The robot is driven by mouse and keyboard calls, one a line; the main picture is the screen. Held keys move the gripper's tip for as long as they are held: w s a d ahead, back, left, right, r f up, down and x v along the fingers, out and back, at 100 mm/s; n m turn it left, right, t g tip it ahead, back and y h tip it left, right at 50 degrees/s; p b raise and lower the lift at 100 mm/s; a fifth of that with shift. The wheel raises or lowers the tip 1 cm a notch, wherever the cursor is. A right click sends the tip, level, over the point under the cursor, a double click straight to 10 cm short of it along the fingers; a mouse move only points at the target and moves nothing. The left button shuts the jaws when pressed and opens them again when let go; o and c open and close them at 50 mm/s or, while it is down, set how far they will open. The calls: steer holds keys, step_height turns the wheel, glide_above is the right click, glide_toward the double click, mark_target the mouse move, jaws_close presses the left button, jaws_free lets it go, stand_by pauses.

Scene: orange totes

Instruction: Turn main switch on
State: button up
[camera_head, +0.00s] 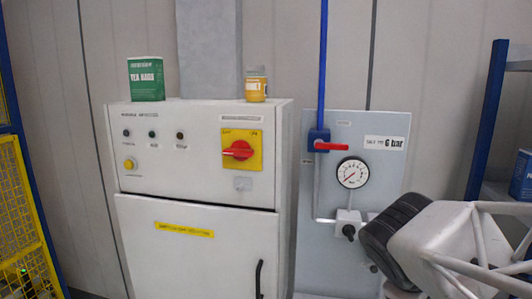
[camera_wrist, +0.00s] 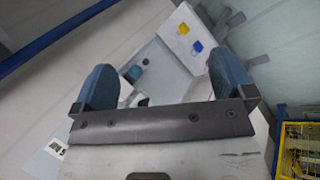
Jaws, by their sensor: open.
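The main switch (camera_head: 238,151) is a red rotary handle on a yellow square plate, on the upper right front of a white cabinet (camera_head: 200,185). The handle lies roughly horizontal in the head view. My gripper shows in the wrist view (camera_wrist: 164,84) with its two blue fingers wide apart and nothing between them. In the head view my arm is at the lower right, in front of the gauge panel and well to the right of the switch. The wrist view is tilted. It shows small yellow and blue patches on a pale surface; I cannot tell whether one is the switch.
A grey panel (camera_head: 325,250) beside the cabinet carries a red-handled valve (camera_head: 328,146) and a round gauge (camera_head: 352,173). A green box (camera_head: 146,79) and a yellow tin (camera_head: 256,85) stand on the cabinet. A yellow mesh fence (camera_head: 22,205) is at left, a blue rack (camera_head: 489,110) at right.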

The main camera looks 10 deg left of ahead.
steer(key=w+a+r+n+t+h, duration=0.1)
steer(key=w+a+r+n+t, duration=0.2)
steer(key=w+a+r+n, duration=0.3)
steer(key=n+t+y, duration=0.6)
steer(key=n+t, duration=0.4)
steer(key=n, duration=1)
glide_toward(237, 153)
steer(key=w, duration=0.2)
steer(key=shift+w+a+f, duration=0.1)
steer(key=shift+w+a, duration=0.05)
steer(key=shift+a, duration=0.05)
steer(key=shift+w, duration=0.2)
steer(key=shift+w, duration=3.75)
steer(key=shift+c, duration=0.2)
steer(key=c, duration=0.7)
